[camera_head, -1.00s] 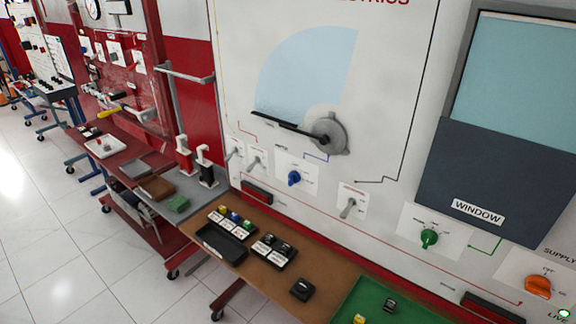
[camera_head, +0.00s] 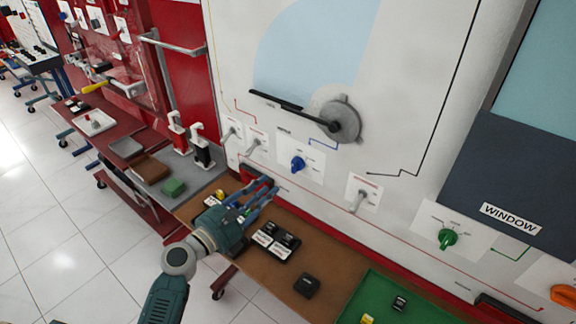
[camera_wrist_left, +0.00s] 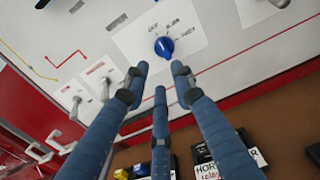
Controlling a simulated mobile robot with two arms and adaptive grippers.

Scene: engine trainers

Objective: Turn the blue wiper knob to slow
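The blue wiper knob (camera_head: 297,164) sits on a white label plate on the upright white panel, below the black wiper arm (camera_head: 290,108). In the left wrist view the blue knob (camera_wrist_left: 164,46) shows ahead of the fingers, with small position lettering above it. My left gripper (camera_head: 262,190) is in front of the panel, lower and left of the knob, over the brown bench. Its blue fingers (camera_wrist_left: 158,80) are spread apart with nothing between them. They are not touching the knob in the wrist view. My right gripper is in neither view.
Grey toggle levers (camera_head: 254,146) flank the knob on the left, and another lever (camera_head: 358,200) is at its right. A green knob (camera_head: 447,238) is farther right. The brown bench (camera_head: 335,262) below holds black switch blocks, with a green mat (camera_head: 385,290) at right.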

